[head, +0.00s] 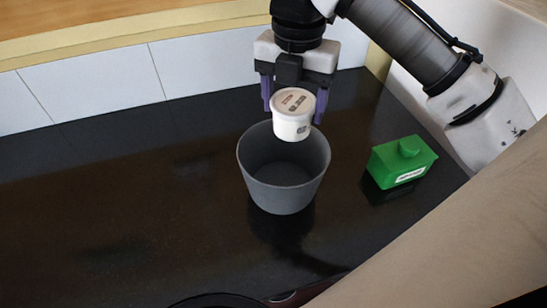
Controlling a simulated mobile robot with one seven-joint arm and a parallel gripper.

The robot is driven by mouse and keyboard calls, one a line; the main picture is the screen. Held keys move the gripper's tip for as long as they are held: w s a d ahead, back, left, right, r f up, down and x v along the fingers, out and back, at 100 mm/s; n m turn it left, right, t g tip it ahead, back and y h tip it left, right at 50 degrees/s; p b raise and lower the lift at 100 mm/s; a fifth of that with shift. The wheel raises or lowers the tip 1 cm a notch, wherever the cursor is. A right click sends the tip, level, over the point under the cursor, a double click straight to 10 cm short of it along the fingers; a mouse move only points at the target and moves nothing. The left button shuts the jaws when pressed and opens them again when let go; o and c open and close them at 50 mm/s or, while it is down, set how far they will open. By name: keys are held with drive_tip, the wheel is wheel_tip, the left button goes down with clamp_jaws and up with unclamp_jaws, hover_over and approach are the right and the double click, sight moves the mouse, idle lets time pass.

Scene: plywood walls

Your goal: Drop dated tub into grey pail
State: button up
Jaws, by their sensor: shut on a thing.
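The dated tub (292,124) is a small white tub with a pale lid and dark printing. My gripper (293,104) has purple fingers and is shut on the tub, one finger on each side. It holds the tub roughly upright over the far part of the grey pail's opening. The grey pail (284,194) stands upright on the black counter. Its visible inside looks empty, but the tub hides part of its far rim.
The black counter (120,200) is clear to the left. A white tiled wall (90,80) runs behind. A dark round edge (215,301) shows at the bottom.

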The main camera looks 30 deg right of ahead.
drive_tip(key=shift+s+f+b, duration=0.15)
drive_tip(key=shift+f+b, duration=2.8)
drive_tip(key=shift+b, duration=0.05)
drive_tip(key=o, duration=1.2)
wheel_tip(320, 180, up, 14)
drive_tip(key=p, duration=1.5)
